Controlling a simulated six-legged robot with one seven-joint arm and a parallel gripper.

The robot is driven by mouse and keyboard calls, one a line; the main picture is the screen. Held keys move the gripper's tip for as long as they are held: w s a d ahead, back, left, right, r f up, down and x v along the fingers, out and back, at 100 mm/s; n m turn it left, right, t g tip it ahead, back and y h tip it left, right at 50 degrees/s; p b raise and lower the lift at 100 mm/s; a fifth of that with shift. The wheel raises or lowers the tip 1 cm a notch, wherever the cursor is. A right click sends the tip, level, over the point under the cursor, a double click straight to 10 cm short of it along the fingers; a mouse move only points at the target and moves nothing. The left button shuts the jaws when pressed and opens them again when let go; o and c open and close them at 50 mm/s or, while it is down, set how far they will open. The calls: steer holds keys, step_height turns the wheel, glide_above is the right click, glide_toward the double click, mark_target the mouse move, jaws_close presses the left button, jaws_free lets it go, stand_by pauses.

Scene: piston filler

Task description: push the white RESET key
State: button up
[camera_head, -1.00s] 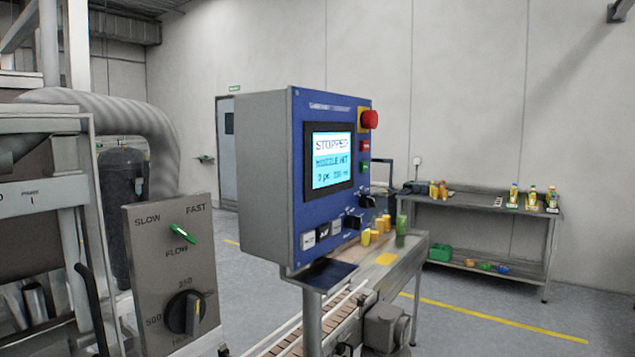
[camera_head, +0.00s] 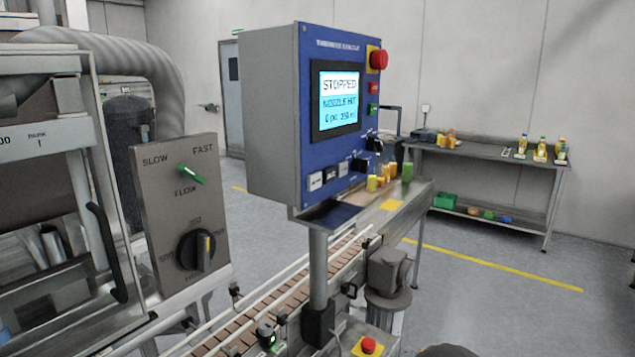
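A blue control panel (camera_head: 340,45) on a grey box stands on a post in the middle of the view. Its lower edge carries a row of small keys: a white key (camera_head: 316,181) at the left, a black key (camera_head: 330,174), and a pale key (camera_head: 343,168). Their lettering is too small to read, so I cannot tell which one says RESET. The lit screen (camera_head: 339,102) reads STOPPED, with a line like "NOZZLE HIT" below. My gripper is not in view.
A red emergency button (camera_head: 378,59) sits at the panel's upper right. A grey plate (camera_head: 165,215) with a FLOW knob and a dial stands at the left. A conveyor (camera_head: 245,326) runs below the panel. A second red button (camera_head: 368,346) is at the bottom.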

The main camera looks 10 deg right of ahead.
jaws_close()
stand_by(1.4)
